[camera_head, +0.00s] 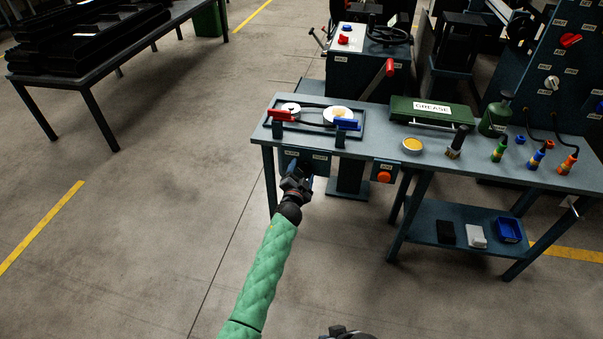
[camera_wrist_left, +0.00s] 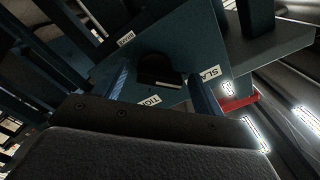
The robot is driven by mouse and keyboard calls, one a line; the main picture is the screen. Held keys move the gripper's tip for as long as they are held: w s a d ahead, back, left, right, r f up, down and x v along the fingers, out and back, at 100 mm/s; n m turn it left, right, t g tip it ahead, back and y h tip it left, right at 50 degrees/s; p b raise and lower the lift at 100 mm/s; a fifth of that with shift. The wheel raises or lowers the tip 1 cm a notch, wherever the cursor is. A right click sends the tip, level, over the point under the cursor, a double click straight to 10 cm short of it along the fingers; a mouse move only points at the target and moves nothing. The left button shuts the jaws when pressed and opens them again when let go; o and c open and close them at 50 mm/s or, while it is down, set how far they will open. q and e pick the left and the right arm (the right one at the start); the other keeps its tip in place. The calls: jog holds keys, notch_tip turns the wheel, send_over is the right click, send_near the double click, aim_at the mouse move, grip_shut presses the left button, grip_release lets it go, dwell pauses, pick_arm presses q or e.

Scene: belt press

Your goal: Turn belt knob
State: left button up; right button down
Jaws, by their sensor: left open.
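The belt knob (camera_wrist_left: 158,68) is a dark round knob with a pale mark, on a blue-grey panel with labels reading TIGHT and SLACK. In the head view this panel (camera_head: 320,158) hangs below the left front edge of the workbench, and my gripper hides the knob. My left gripper (camera_head: 297,170) is in front of the panel. In the left wrist view its two blue fingers (camera_wrist_left: 160,90) are open, one on each side of the knob. I cannot tell whether they touch it. A dark part of mine, perhaps the right gripper, is cut off at the bottom edge.
The workbench (camera_head: 375,155) carries a tray with red and blue handles (camera_head: 283,115), a green grease box (camera_head: 432,110), a yellow-filled tin (camera_head: 412,146) and several connectors. An orange button (camera_head: 384,176) sits right of the knob panel.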

pick_arm(q)
jog(key=c, duration=0.9)
